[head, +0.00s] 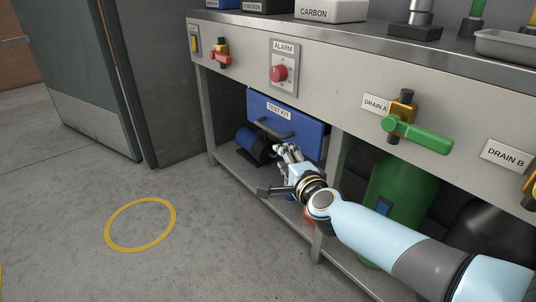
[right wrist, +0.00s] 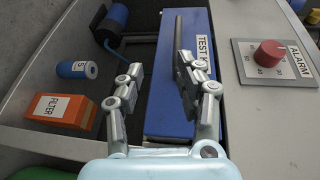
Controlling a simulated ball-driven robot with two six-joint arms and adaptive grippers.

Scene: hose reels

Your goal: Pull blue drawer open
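The blue drawer (head: 309,137), labelled TEST KIT, sits under the bench panel; its blue front also shows in the right wrist view (right wrist: 203,75). A grey bar handle (head: 272,129) runs across its front, and shows in the right wrist view (right wrist: 178,35). My right gripper (head: 283,150) is just below and in front of the handle. In the right wrist view its fingers (right wrist: 158,62) are apart with nothing gripped between them. The right-hand finger overlaps the handle's near end; I cannot tell whether they touch. My left gripper is not in view.
A red alarm knob (head: 278,73) is on the panel above the drawer. A green drain valve handle (head: 424,138) juts out to the right. The floor at left is clear.

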